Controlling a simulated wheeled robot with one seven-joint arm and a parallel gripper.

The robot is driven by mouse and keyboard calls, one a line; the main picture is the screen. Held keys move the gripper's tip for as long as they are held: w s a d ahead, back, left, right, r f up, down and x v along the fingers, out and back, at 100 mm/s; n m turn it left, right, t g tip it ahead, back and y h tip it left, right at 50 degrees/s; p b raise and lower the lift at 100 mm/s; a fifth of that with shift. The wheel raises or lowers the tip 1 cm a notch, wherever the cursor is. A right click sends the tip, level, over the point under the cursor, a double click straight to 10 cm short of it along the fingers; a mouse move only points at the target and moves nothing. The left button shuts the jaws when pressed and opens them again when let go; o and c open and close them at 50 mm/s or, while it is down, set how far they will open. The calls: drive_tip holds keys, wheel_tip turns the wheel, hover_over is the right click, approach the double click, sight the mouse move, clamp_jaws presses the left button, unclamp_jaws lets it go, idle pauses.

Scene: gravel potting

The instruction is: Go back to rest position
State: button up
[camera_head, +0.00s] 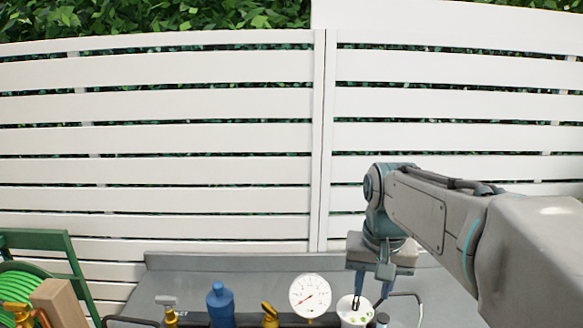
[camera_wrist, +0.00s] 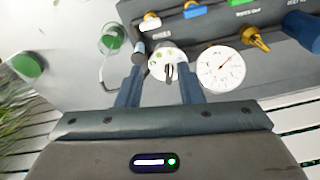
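My gripper (camera_head: 367,290) is at the lower right of the head view, above the grey bench and pointing down. In the wrist view its two blue fingers (camera_wrist: 160,78) stand apart with nothing visible held between them. Beyond the fingertips is a white round piece with green marks and a small dark upright part (camera_wrist: 168,62). The same white piece shows below my gripper in the head view (camera_head: 352,316). I cannot tell whether the fingers touch it.
A green hose (camera_head: 25,290) is at the left. A white slatted fence (camera_head: 160,140) rises behind.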

drive_tip(key=s+f+n+t, duration=0.1)
drive_tip(key=s+f+n, duration=0.1)
drive_tip(key=s+f, duration=0.6)
drive_tip(key=s, duration=0.3)
drive_tip(key=shift+s+a+t, duration=0.15)
drive_tip(key=shift+t, duration=0.15)
